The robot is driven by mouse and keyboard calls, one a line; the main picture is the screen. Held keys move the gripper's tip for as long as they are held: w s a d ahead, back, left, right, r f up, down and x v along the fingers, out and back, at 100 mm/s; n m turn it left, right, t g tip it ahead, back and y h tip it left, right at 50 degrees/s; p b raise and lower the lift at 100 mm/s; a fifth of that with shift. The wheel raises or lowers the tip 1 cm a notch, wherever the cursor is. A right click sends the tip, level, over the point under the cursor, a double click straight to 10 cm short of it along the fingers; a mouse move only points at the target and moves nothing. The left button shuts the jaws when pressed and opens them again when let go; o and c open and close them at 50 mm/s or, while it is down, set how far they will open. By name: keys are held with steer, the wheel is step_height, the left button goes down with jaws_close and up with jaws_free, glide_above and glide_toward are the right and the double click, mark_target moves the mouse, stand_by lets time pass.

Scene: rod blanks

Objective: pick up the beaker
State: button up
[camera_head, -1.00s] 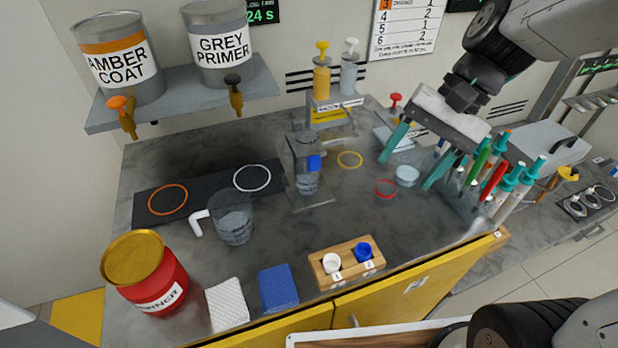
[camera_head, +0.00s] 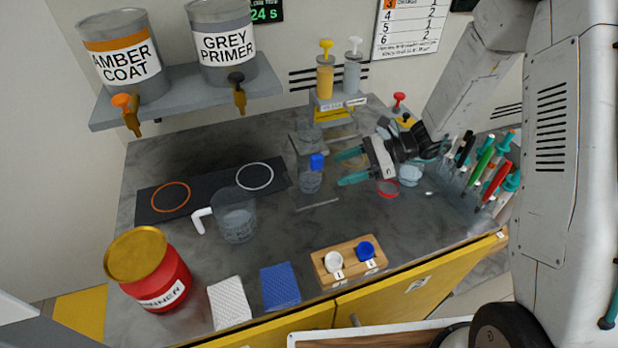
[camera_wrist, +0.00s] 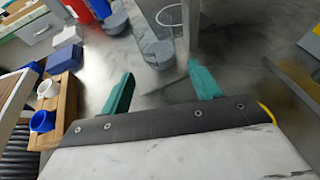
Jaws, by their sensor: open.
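The beaker (camera_head: 236,218) is a clear, upright vessel with a white handle on its left side. It stands on the grey bench, in front of the dark mat. My gripper (camera_head: 338,169) is low over the bench, well to the right of the beaker, with its teal fingers pointing left. A clear stand with a blue knob is between them in the head view. In the wrist view my gripper (camera_wrist: 161,72) has its fingers apart with nothing between them. I cannot surely make out the beaker in that view.
The clear stand (camera_head: 308,178) is close to my fingertips. A wooden block (camera_head: 348,267) with white and blue caps, a blue pad (camera_head: 280,286), a white pad (camera_head: 229,303) and a red can (camera_head: 160,285) line the front edge. A pen rack (camera_head: 490,170) is at right.

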mark_target(311, 180)
steer(key=x, duration=0.9)
steer(key=shift+s+a+f, duration=0.15)
steer(key=shift+a, duration=0.2)
steer(key=c, duration=0.7)
